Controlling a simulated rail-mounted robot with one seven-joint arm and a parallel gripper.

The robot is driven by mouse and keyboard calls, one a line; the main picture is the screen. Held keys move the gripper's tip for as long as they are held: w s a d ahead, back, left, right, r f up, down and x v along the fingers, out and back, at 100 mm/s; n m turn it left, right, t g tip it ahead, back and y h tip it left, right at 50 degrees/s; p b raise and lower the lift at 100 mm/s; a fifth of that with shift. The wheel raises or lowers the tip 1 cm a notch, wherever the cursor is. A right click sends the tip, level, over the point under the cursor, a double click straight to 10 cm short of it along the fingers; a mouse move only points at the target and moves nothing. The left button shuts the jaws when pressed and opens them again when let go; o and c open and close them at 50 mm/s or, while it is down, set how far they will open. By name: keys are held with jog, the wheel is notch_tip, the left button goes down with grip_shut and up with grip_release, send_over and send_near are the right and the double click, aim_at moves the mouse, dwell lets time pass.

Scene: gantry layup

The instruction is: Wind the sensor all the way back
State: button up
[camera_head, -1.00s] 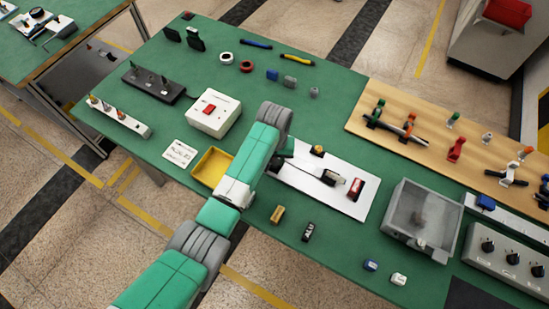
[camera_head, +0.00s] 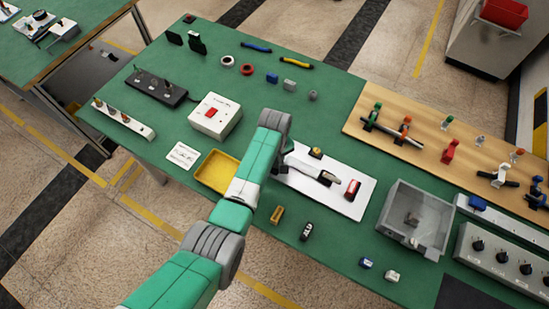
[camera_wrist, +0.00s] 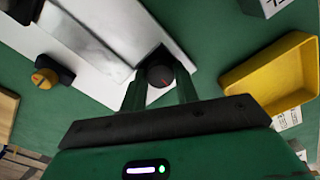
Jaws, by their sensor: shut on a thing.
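My gripper (camera_wrist: 160,82) is shut on the knob, one finger on each side. A long silver body (camera_wrist: 85,42) runs up and left from the knob in the wrist view. In the head view the white plate (camera_head: 346,207) carries a silver and black device (camera_head: 312,169), a yellow-topped button (camera_head: 316,151) and a red block (camera_head: 352,188). My arm hides the knob and my gripper there. I cannot tell which part is the sensor.
A yellow tray (camera_head: 203,181) lies left of my arm; its rim is close in the wrist view (camera_wrist: 296,42). The yellow-topped button (camera_wrist: 43,77) is on the other side. A grey open box (camera_head: 446,225) stands right of the plate. Small blocks (camera_head: 277,214) lie in front.

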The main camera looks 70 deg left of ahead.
jog(key=n+p, duration=0.1)
jog(key=n, duration=0.3)
jog(key=shift+w+r+n, duration=0.1)
jog(key=shift+n, duration=0.2)
jog(key=n, duration=0.4)
jog(key=shift+n, duration=0.3)
jog(key=n, duration=0.4)
jog(key=shift+a+n, duration=0.1)
jog(key=shift+n, duration=2.2)
jog(key=o, duration=1)
jog(key=shift+c, duration=0.2)
